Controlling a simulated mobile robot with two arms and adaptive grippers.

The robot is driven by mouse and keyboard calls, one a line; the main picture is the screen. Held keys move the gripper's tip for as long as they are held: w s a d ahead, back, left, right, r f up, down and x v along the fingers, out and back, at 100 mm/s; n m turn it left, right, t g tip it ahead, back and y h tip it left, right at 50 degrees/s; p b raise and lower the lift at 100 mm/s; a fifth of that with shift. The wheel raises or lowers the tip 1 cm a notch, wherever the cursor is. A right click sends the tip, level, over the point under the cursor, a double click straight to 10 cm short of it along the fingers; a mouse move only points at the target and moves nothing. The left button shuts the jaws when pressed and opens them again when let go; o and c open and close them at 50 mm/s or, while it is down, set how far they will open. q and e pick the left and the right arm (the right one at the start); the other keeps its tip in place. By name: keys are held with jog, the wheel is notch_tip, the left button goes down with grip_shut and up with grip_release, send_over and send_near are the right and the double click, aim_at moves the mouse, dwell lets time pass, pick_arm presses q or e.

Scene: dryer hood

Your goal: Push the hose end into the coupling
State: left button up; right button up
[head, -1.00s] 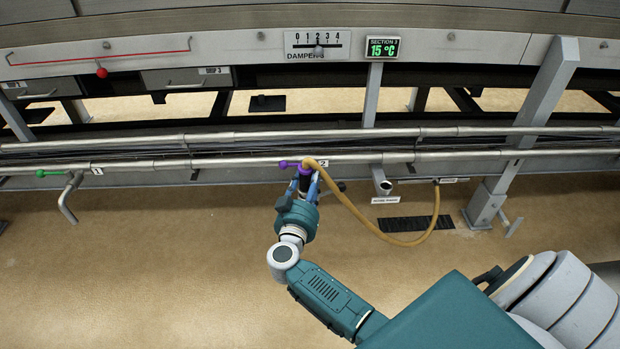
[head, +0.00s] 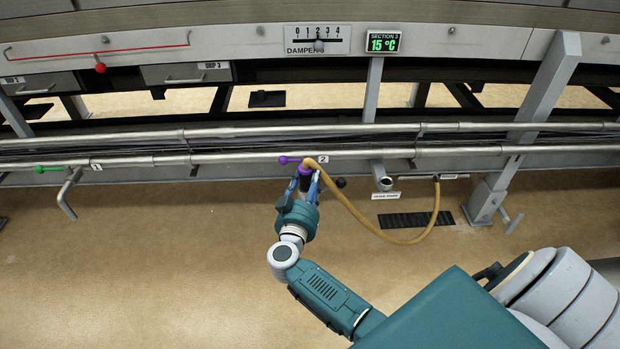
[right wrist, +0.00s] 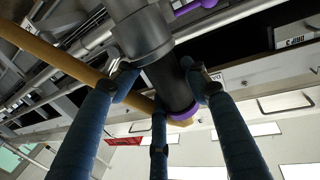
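The yellow hose (head: 356,211) arcs from my right gripper down to the floor and up to the lower pipe at right. Its black end (right wrist: 165,78), with a purple ring (right wrist: 184,112), is between the three blue fingers of my right gripper (head: 304,182). The fingertips sit close around it and look shut on it. The grey coupling (right wrist: 142,32) adjoins the black end in the right wrist view, in line with it; how deep the end sits in it cannot be told. The purple lever (head: 289,160) is beside it by label 2. My left gripper is out of view.
Two long metal pipes (head: 250,132) run across behind the gripper. A short open holder (head: 383,181) with a label plate stands to the right, near a grey post (head: 540,95). A bent pipe (head: 68,193) with a green lever hangs at left. The floor in front is free.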

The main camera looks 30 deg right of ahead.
jog(key=shift+o, duration=1.1)
jog(key=shift+f, duration=0.1)
jog(key=shift+s+a, duration=0.15)
jog(key=v, duration=1.1)
jog(key=shift+s+a, duration=0.2)
jog(key=shift+a, duration=0.05)
